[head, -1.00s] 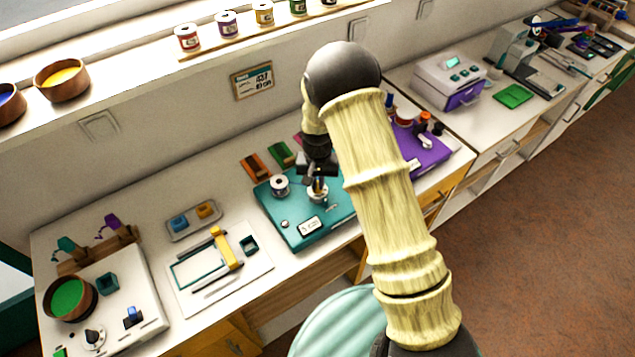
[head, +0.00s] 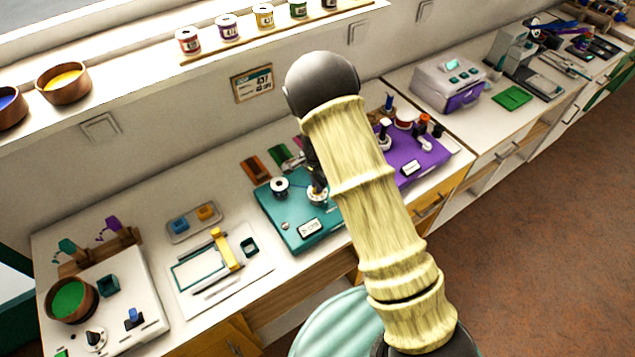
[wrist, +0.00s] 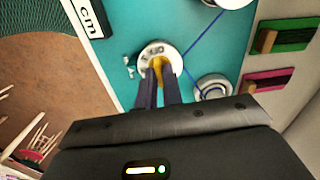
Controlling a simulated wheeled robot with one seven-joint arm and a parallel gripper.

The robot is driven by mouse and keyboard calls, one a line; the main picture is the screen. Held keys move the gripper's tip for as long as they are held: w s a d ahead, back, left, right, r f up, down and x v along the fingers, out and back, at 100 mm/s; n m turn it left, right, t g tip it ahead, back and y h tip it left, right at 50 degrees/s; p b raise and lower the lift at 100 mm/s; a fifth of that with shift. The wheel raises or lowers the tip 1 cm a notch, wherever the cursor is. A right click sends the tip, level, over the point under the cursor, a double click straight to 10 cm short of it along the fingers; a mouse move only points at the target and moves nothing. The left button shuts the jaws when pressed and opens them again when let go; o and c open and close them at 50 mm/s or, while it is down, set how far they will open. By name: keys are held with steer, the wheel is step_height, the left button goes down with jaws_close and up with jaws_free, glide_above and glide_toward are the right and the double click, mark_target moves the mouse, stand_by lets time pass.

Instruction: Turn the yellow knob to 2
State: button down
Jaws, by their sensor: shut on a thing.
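The yellow knob (wrist: 160,66) sits on a round white dial (wrist: 172,52) with dark marks, too small to read surely. The dial is on the teal board (wrist: 120,25), which also shows in the head view (head: 284,240). My gripper (wrist: 158,76) is shut on the yellow knob, with one dark finger on either side of it. In the head view my arm hides most of the gripper, and only the dial (head: 316,200) shows beside it. Which number the knob points to cannot be told.
A white spool (head: 280,188) and a small label plate (head: 309,227) are on the teal board. A blue thread (wrist: 204,38) runs close to the fingers. A purple board (head: 400,150) with upright parts stands to the right, and a white frame board (head: 215,270) to the left.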

steer(key=shift+w+m, duration=0.1)
steer(key=shift+m, duration=0.3)
steer(key=c, duration=1.5)
jaws_free()
steer(key=shift+c, duration=0.2)
steer(key=shift+r, duration=0.1)
step_height(320, 180, up, 17)
steer(key=b, duration=0.2)
steer(key=shift+r, duration=0.15)
